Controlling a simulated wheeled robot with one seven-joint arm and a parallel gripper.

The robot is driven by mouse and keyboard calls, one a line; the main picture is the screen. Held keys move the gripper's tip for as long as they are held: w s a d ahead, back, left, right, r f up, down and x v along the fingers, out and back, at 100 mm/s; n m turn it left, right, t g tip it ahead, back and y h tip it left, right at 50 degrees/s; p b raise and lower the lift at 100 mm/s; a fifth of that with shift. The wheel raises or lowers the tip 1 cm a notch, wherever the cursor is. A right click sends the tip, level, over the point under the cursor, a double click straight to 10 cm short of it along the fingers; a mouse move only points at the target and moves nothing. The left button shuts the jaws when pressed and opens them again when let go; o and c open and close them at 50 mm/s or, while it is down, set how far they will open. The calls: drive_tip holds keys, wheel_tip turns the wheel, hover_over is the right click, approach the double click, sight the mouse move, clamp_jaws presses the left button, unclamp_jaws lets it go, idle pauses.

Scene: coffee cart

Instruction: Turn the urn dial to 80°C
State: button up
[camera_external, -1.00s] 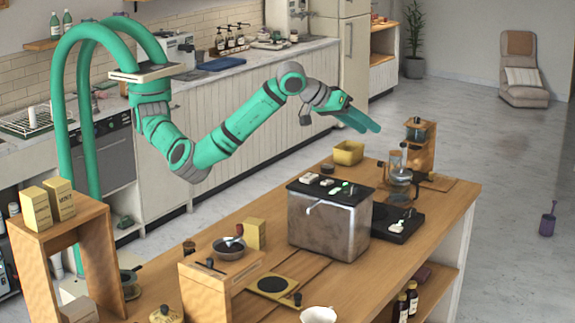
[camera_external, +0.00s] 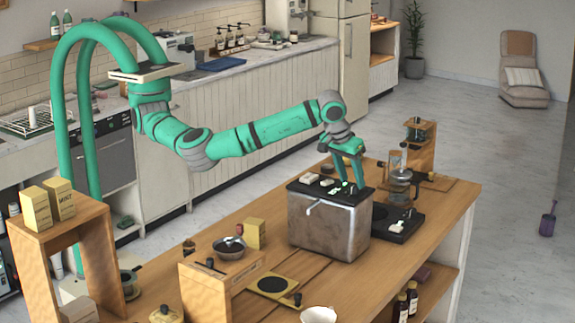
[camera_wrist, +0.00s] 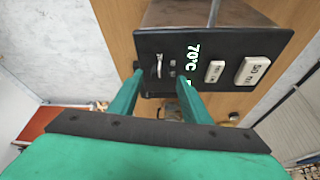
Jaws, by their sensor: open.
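The urn (camera_external: 325,228) is a brushed metal box with a black top panel, standing on the wooden counter. In the wrist view its black panel (camera_wrist: 225,50) carries a lit green readout (camera_wrist: 193,60) of 70°C. Two pale blocks (camera_wrist: 214,71) sit beside the readout; the larger is marked 50. A small pale lever-like part (camera_wrist: 157,66) shows between my fingertips; I cannot tell whether it is the dial. My gripper (camera_external: 351,184) points down over the panel's right part, open; it also shows in the wrist view (camera_wrist: 160,80). Contact with the panel cannot be made out.
A black scale-like plate (camera_external: 397,228) and a glass brewer (camera_external: 400,185) stand right of the urn. A dark bowl (camera_external: 229,249) and a yellow box (camera_external: 254,234) stand to the left.

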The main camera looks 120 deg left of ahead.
drive_tip(key=shift+x, duration=1.1)
drive_tip(key=c, duration=1)
drive_tip(key=shift+c, duration=0.2)
drive_tip(key=shift+m, duration=0.3)
drive_tip(key=shift+s+a+m+t, duration=0.15)
drive_tip(key=shift+m+t, duration=0.45)
drive_tip(key=shift+m, duration=0.6)
drive_tip(key=m+t+h, duration=0.1)
drive_tip(key=m, duration=0.2)
drive_tip(key=shift+a+m, duration=0.1)
drive_tip(key=shift+m, duration=0.3)
drive_tip(key=m+h, duration=0.1)
drive_tip(key=m, duration=0.1)
drive_tip(key=m+t, duration=0.1)
drive_tip(key=m, duration=0.1)
drive_tip(key=shift+s+a+m+h, duration=0.1)
drive_tip(key=shift+s+m+h, duration=0.05)
drive_tip(key=shift+m+h, duration=0.25)
